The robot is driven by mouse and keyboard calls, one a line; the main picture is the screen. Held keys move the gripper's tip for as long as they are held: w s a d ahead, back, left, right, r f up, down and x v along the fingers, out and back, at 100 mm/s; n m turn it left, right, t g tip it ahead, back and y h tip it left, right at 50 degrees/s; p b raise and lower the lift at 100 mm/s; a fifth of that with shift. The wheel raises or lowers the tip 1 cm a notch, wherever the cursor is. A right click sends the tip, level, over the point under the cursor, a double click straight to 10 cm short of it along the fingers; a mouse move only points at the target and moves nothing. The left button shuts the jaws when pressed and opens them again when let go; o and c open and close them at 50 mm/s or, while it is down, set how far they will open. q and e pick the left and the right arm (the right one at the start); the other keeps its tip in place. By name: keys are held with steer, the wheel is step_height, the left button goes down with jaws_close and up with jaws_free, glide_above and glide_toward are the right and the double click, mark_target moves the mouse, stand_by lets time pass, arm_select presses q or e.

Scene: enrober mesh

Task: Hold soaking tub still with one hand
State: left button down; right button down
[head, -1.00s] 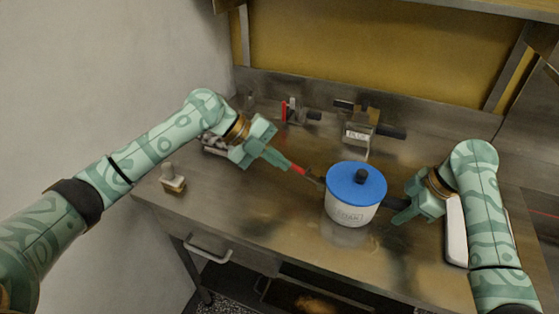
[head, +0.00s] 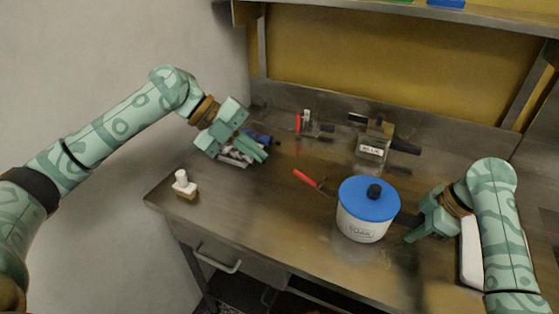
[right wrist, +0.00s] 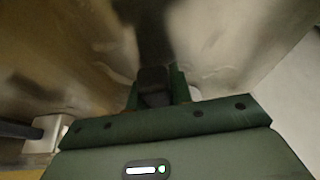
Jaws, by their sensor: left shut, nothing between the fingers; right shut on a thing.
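In the right wrist view the fingers (right wrist: 157,88) close around this dark handle (right wrist: 153,45). My left gripper (head: 264,156) is shut and empty, left of the tub and apart from it. A red-handled tool (head: 306,179) lies left of the tub, its far end partly hidden by the tub.
A labelled metal container (head: 373,147) with dark handles stands behind the tub. A small red and grey device (head: 305,122) stands at the back. A white-handled brush (head: 184,186) is at the left counter edge. A white slab (head: 470,252) lies beside my right arm.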

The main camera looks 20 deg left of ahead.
stand_by(0.3)
steer(key=c, duration=1.2)
jaws_free()
steer(key=shift+o, duration=0.2)
steer(key=shift+r, duration=0.1)
